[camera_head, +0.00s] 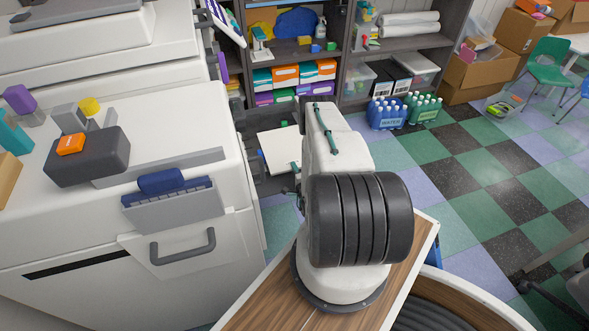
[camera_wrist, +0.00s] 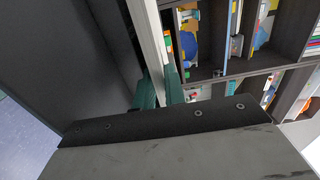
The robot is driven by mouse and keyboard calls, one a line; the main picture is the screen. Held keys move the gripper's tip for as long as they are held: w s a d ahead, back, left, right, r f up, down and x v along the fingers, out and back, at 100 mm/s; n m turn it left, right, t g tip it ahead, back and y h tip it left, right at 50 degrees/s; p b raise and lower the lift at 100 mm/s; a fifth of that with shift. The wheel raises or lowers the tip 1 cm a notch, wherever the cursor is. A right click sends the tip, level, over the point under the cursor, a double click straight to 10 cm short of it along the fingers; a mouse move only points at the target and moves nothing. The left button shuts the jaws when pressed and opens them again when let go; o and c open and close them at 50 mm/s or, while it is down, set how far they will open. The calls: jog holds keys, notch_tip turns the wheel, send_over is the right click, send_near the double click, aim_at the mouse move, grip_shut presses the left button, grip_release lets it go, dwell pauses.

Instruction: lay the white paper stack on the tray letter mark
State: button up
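The white paper stack (camera_head: 280,148) shows in the head view as a flat white shape left of my arm, partly hidden by the arm. In the wrist view a pale strip, which looks like the stack's edge (camera_wrist: 149,35), runs between the two green fingers of my gripper (camera_wrist: 160,88). The fingers look closed on that edge. The gripper's fingertips are hidden behind the arm in the head view. I cannot make out a letter mark in either view.
The white copier (camera_head: 200,140) fills the left, with a dark box (camera_head: 92,162) and small blocks on top. Shelves (camera_head: 345,65) stand behind the arm. Blue water bottles (camera_head: 385,112) stand on the checkered floor. Open floor (camera_head: 480,170) lies to the right.

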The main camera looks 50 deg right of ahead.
jog(key=o, duration=0.5)
jog(key=shift+s+a, duration=0.1)
jog(key=v, duration=0.7)
jog(key=shift+s+a, duration=0.15)
jog(key=shift+s, duration=0.05)
